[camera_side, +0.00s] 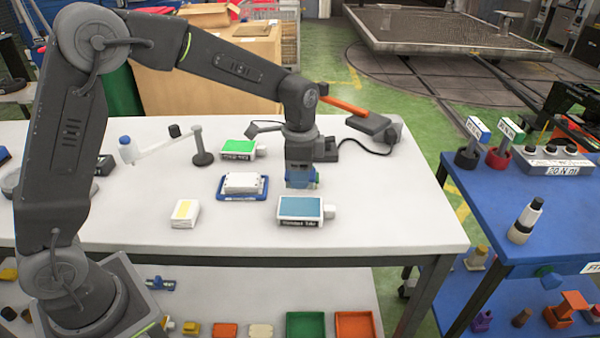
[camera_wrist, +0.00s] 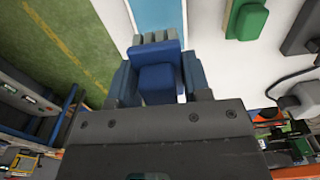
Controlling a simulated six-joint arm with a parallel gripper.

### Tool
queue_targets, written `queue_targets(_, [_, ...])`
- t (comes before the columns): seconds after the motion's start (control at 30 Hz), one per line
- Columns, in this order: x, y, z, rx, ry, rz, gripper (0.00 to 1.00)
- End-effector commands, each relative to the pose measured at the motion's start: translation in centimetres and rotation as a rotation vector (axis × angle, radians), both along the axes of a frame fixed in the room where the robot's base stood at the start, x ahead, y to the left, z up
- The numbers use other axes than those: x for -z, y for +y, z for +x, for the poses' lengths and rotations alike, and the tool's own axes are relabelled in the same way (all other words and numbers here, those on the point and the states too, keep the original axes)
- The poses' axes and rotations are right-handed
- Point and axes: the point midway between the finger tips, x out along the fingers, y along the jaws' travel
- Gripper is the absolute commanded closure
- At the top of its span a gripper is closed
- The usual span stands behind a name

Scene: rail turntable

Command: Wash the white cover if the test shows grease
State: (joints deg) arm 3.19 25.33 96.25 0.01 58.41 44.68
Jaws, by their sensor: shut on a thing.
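The white cover (camera_side: 243,181) lies on a small blue tray (camera_side: 222,196) in the middle of the white table in the side view. My gripper (camera_side: 299,182) is to the right of the tray, just behind a white box with a blue top (camera_side: 300,207).
A green-topped white box (camera_side: 238,148) stands behind the tray. A white box with a yellow patch (camera_side: 185,213) lies at front left. A jointed stand (camera_side: 202,158) and an orange-handled device (camera_side: 368,122) stand farther back. The table's right part is clear.

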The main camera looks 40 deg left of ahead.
Motion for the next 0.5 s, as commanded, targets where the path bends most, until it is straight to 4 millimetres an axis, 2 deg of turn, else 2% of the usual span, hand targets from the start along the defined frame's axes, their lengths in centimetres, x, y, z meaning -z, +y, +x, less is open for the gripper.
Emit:
queue_targets(0.07, [0.0, 0.4, 0.0, -0.002, 0.000, 0.000, 0.75])
queue_targets(0.17, [-0.2, 2.1, -0.1, -0.006, -0.001, 0.000, 0.75])
queue_targets(0.33, [-0.7, 8.1, -1.2, -0.013, -0.002, 0.001, 0.75])
queue_targets(0.5, [-1.1, 14.5, -3.4, -0.012, -0.002, 0.001, 0.75])
